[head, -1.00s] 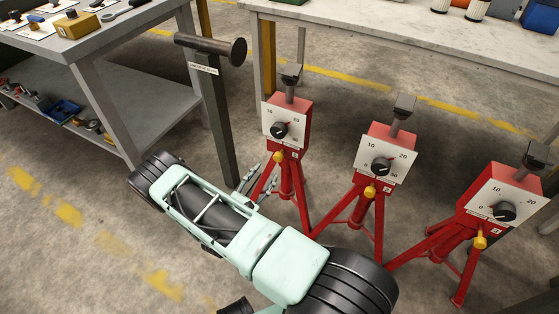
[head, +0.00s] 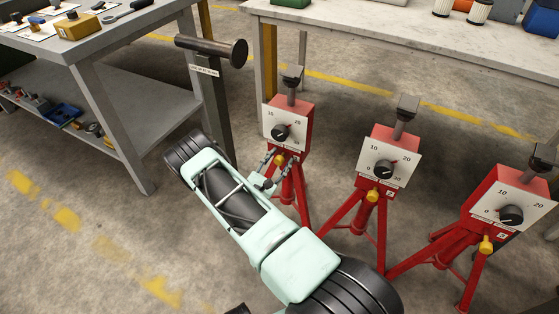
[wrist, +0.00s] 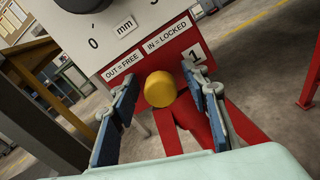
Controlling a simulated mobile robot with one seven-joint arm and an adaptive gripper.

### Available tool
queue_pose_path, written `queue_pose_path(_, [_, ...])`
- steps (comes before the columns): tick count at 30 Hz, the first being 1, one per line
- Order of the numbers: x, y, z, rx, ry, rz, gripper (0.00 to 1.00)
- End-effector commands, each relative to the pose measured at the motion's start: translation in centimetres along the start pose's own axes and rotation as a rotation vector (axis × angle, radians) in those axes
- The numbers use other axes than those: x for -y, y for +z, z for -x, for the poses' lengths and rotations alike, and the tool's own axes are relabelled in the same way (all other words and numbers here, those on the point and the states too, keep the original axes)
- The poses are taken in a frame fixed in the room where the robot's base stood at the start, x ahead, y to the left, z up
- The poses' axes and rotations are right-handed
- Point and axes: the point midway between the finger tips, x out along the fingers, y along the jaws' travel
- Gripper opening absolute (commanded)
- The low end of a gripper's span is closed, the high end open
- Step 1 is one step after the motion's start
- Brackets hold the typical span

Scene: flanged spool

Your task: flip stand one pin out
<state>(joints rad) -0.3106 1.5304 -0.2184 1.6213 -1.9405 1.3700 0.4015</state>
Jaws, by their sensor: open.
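Three red tripod stands with white dial plates stand in a row: the left stand (head: 286,112), the middle stand (head: 379,145) and the right stand (head: 494,195). Each has a yellow pin below its dial; the middle pin (head: 373,196) and right pin (head: 486,244) are clear in the head view. My gripper (head: 275,168) is at the left stand. In the wrist view its open fingers (wrist: 161,108) are on either side of that stand's yellow pin (wrist: 160,89), with gaps showing. A label (wrist: 145,48) reads "OUT = FREE, IN = LOCKED", beside the number 1. How far the pin sticks out is unclear.
A grey workbench (head: 110,45) with a lower shelf stands at the left. A dark flanged bar (head: 215,50) sticks out near its right end. A pale table (head: 370,35) stands behind the stands. Bare floor lies at the front left.

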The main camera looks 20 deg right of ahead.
Motion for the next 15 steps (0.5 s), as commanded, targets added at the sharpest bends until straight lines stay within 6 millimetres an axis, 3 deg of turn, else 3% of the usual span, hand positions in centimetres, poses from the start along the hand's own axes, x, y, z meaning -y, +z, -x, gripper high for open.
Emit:
queue_pose_path(3, [-0.02,0.01,0.02,0.000,0.000,0.000,0.40])
queue_pose_path(13, [0.00,0.00,0.05,0.000,0.000,0.000,0.04])
queue_pose_path(15, [0.01,0.00,0.05,0.000,0.000,0.000,0.00])
